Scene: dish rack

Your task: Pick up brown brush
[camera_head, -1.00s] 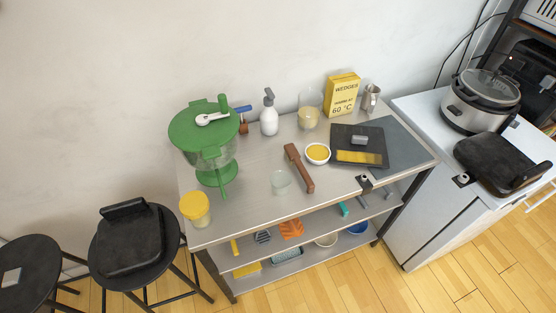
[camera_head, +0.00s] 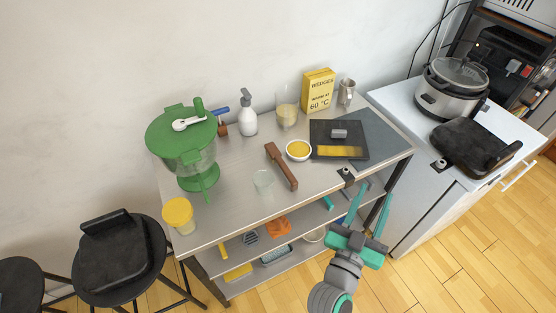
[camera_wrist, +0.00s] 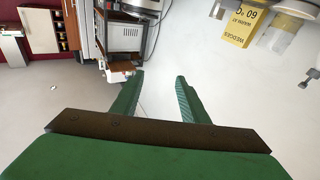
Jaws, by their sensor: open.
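The brown brush (camera_head: 281,166) lies on the metal table (camera_head: 225,215) in the head view, near the middle, slanting from upper left to lower right. My gripper (camera_head: 372,198) is in front of the table's right front edge, to the lower right of the brush and well apart from it. Its two green fingers stand apart and empty, and the wrist view also shows the open gripper (camera_wrist: 158,82). The brush is not visible in the wrist view.
Beside the brush are a small glass (camera_head: 264,182), a yellow-filled bowl (camera_head: 298,150) and a black tray (camera_head: 340,150). A green container (camera_head: 185,145) stands left. A yellow box (camera_head: 318,90) stands behind. A cooker (camera_head: 452,88) stands on the white cabinet.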

